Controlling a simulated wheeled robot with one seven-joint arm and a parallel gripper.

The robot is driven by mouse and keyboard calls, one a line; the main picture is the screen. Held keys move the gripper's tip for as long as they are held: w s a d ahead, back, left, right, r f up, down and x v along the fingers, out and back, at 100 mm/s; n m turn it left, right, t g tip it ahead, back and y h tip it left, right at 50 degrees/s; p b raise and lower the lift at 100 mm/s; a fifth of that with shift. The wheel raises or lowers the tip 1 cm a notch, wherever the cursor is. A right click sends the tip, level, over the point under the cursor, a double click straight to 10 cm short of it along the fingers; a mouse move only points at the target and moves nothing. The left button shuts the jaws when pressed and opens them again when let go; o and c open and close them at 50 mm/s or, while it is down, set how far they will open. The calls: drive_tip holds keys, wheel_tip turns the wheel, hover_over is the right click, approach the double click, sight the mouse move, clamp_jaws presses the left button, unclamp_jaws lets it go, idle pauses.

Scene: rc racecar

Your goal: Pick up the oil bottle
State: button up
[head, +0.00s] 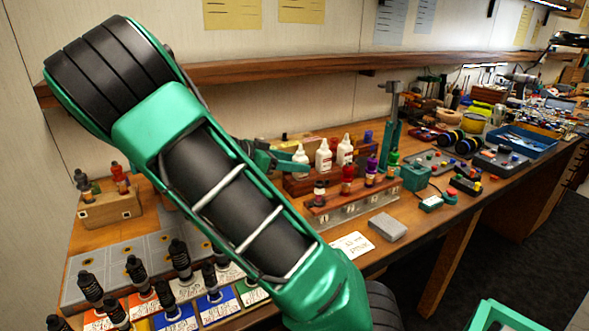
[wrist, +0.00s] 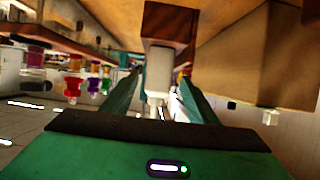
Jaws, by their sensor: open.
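Three white bottles with nozzle tips stand in a row on a wooden rack in the head view: the left one (head: 300,158), the middle one (head: 323,156) and the right one (head: 344,150). I cannot read any label that says oil. My gripper (head: 284,161) is open beside the left white bottle, partly hidden behind my arm. In the wrist view, which appears upside down, one white bottle (wrist: 159,72) lies between the two open green fingers, its nozzle toward the palm. I cannot tell whether the fingers touch it.
A lower wooden rack (head: 350,201) with several small colored bottles stands in front. A green stand (head: 392,120) rises to the right. A wooden box (wrist: 262,65) is close beside one finger. A wooden shelf (head: 300,68) runs along the wall above.

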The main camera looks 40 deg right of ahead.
drive_tip(key=shift+x, duration=1.2)
drive_tip(key=c, duration=1.2)
drive_tip(key=shift+o, duration=0.2)
drive_tip(key=shift+r, duration=0.1)
